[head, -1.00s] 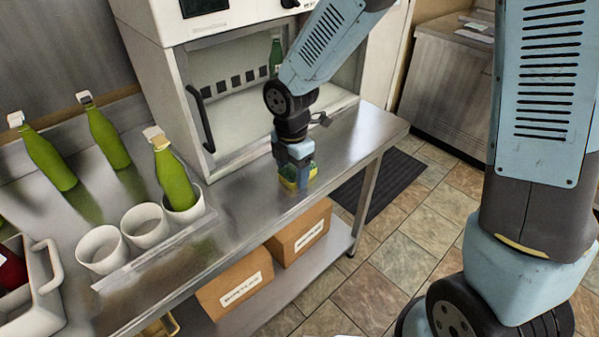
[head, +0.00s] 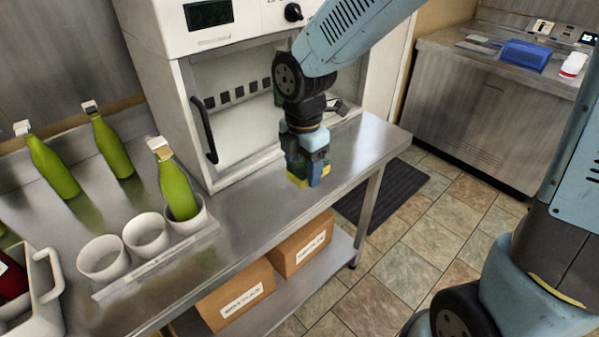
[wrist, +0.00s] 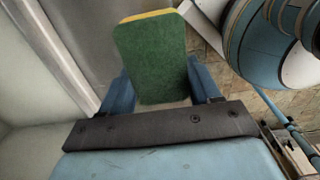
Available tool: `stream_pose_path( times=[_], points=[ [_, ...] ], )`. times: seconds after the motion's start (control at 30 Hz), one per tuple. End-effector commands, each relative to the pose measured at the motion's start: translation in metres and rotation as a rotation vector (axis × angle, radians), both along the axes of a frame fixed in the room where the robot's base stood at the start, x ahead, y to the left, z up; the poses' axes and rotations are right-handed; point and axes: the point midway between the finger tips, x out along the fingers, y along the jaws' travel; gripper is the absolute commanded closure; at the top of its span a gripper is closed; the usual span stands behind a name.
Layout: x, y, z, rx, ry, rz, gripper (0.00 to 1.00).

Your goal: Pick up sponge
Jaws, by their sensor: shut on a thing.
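The sponge (wrist: 152,58) has a green scouring face and a yellow edge. It sits between the two blue fingers of my gripper (wrist: 158,90) in the wrist view. In the head view my gripper (head: 307,172) points down over the steel bench, shut on the sponge (head: 298,181), whose yellow part shows at the fingertips. The sponge appears to be held above the bench top (head: 255,195). The fingers hide part of it in the head view.
A white cabinet with an open front (head: 245,100) stands behind my gripper. Green bottles (head: 178,190) and white cups (head: 147,235) are on the left of the bench. Cardboard boxes (head: 303,243) sit on the shelf below. The bench around the gripper is clear.

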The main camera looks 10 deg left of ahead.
Motion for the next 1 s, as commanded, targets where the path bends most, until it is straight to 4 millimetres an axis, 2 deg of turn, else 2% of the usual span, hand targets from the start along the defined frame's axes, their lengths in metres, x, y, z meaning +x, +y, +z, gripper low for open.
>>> stream_pose_path(
  times=[0.1,0.5,0.73,1.0],
  points=[
    [-0.014,-0.009,0.015,0.0,-0.004,0.0,0.7],
    [-0.063,-0.041,0.039,0.0,-0.001,-0.001,0.7],
    [-0.078,-0.05,0.047,0.0,-0.001,0.001,0.7],
    [-0.083,-0.054,0.049,-0.001,0.001,0.001,0.7]
  ],
)
